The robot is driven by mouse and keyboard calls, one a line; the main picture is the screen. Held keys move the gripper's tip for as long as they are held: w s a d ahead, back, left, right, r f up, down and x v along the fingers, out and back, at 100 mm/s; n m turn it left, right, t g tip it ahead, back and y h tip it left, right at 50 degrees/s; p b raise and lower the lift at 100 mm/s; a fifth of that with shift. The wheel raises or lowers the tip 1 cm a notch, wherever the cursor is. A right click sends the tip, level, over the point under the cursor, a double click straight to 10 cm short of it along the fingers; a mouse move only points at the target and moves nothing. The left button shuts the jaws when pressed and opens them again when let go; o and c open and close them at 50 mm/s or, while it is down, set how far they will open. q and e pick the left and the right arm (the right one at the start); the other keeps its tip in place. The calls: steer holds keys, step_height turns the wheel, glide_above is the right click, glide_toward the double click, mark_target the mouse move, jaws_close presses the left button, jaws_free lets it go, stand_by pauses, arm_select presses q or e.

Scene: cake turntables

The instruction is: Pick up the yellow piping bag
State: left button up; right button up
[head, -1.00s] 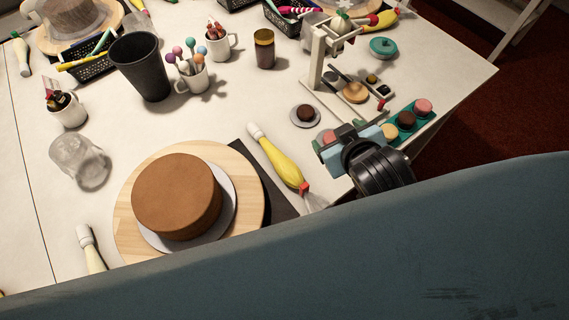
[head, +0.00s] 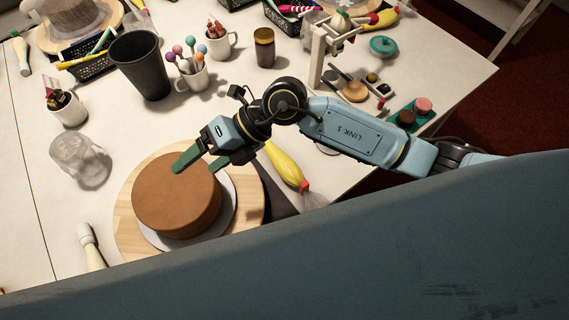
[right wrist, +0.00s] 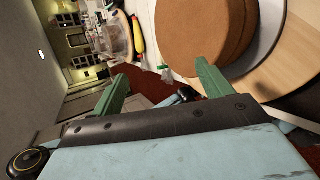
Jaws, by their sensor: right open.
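A yellow piping bag (head: 284,164) with a red tie lies on the table just right of the cake turntable (head: 129,222). My right forearm and wrist hide its upper end in the head view. My right gripper (head: 198,165) is open and empty, with its green fingers over or beside the brown cake (head: 172,204), left of that bag. In the right wrist view the fingers (right wrist: 163,72) are spread, with the cake (right wrist: 205,32) beyond one of them. A yellow bag (right wrist: 138,36) also shows there, but I cannot tell which one. My left gripper is not in view.
A clear glass jar (head: 80,161), a black cup (head: 141,66) and a mug of cake pops (head: 194,78) stand behind the cake. A white stand (head: 318,55) is at right.

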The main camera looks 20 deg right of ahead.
steer(key=w+d+f+h, duration=0.3)
steer(key=d+f+h, duration=0.3)
steer(key=d, duration=0.2)
steer(key=h, duration=0.5)
glide_above(285, 161)
steer(key=shift+t, duration=0.4)
steer(key=f, duration=0.9)
steer(key=shift+s+a+f, duration=0.1)
steer(key=shift+s+a, duration=0.1)
steer(key=shift+a, duration=0.2)
steer(key=shift+w+d+f+b, duration=0.1)
steer(key=shift+d+f+b, duration=0.1)
steer(key=shift+f, duration=1.25)
steer(key=shift+w+d+f+b, duration=0.1)
steer(key=shift+d+f+b, duration=0.05)
steer(key=shift+f, duration=1.3)
steer(key=c, duration=0.7)
